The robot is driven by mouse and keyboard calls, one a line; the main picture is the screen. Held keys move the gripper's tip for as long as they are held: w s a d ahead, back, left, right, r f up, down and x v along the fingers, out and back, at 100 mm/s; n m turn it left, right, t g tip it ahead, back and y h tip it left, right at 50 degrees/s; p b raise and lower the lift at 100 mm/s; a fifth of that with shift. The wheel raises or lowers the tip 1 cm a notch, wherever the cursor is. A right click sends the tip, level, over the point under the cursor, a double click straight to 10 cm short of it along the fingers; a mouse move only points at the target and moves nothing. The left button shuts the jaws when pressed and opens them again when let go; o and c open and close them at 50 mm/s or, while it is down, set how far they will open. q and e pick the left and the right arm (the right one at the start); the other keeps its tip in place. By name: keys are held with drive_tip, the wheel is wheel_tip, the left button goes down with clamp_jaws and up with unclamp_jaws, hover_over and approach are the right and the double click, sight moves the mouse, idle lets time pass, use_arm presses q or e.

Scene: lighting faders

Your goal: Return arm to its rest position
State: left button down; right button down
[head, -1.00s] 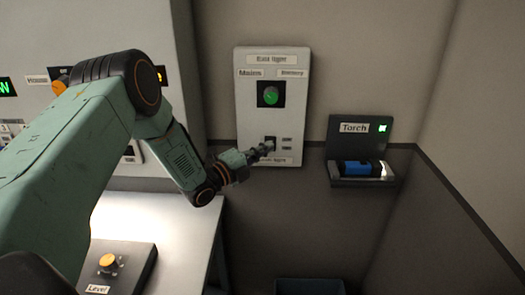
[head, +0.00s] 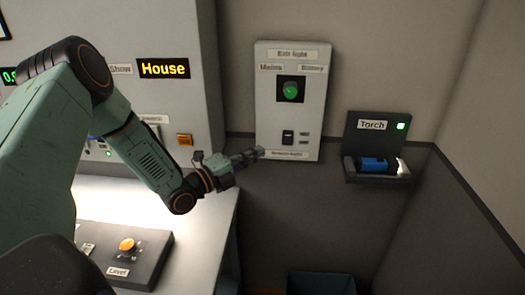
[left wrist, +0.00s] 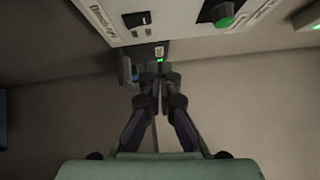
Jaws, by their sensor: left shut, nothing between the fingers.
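My left arm reaches in from the left in the head view. Its gripper (head: 258,153) is shut and empty, in front of the lower left part of a wall panel (head: 262,112). The panel carries a green round knob (head: 290,91) and a dark rocker switch (head: 288,137). In the left wrist view the closed fingers (left wrist: 160,80) point toward the wall. The switch (left wrist: 137,19) and the green knob (left wrist: 222,15) show above them, clear of the fingers. My right gripper is not in view.
A torch (head: 378,165) lies in a wall holder (head: 350,172) at right. A lit desk holds a black box with a yellow Level knob (head: 127,244). A console with a House display (head: 163,68) stands behind my arm. A blue bin (head: 322,283) is on the floor.

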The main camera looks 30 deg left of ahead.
use_arm(q)
drive_tip(key=s+d+f+n+g+y+b, duration=0.1)
drive_tip(key=s+d+f+n+g, duration=0.15)
drive_tip(key=f+n, duration=0.35)
drive_tip(key=s+d+f+n+g+y+b, duration=0.1)
drive_tip(key=s+f+n+g+y+b, duration=0.1)
drive_tip(key=s+f+n, duration=0.35)
drive_tip(key=s+d+f+n+g+y+b, duration=0.1)
drive_tip(key=d+f+n+g, duration=0.15)
drive_tip(key=f+n, duration=0.5)
drive_tip(key=s+d+f+n+g+b, duration=0.1)
drive_tip(key=s+d+f+g+b, duration=0.1)
drive_tip(key=s+f, duration=0.5)
drive_tip(key=s+d+f+n+g+y+b, duration=0.1)
drive_tip(key=s+f+g+b, duration=0.4)
drive_tip(key=s, duration=0.8)
drive_tip(key=s+d+f+n+g+y+b, duration=0.1)
drive_tip(key=s+d+f+n+g+b, duration=0.1)
drive_tip(key=s+f+b, duration=0.4)
drive_tip(key=s+d+f+g, duration=0.1)
drive_tip(key=s+f, duration=0.3)
drive_tip(key=f, duration=0.1)
drive_tip(key=shift+s+d+g, duration=0.15)
drive_tip(key=shift+d+g, duration=0.2)
drive_tip(key=shift+g, duration=0.05)
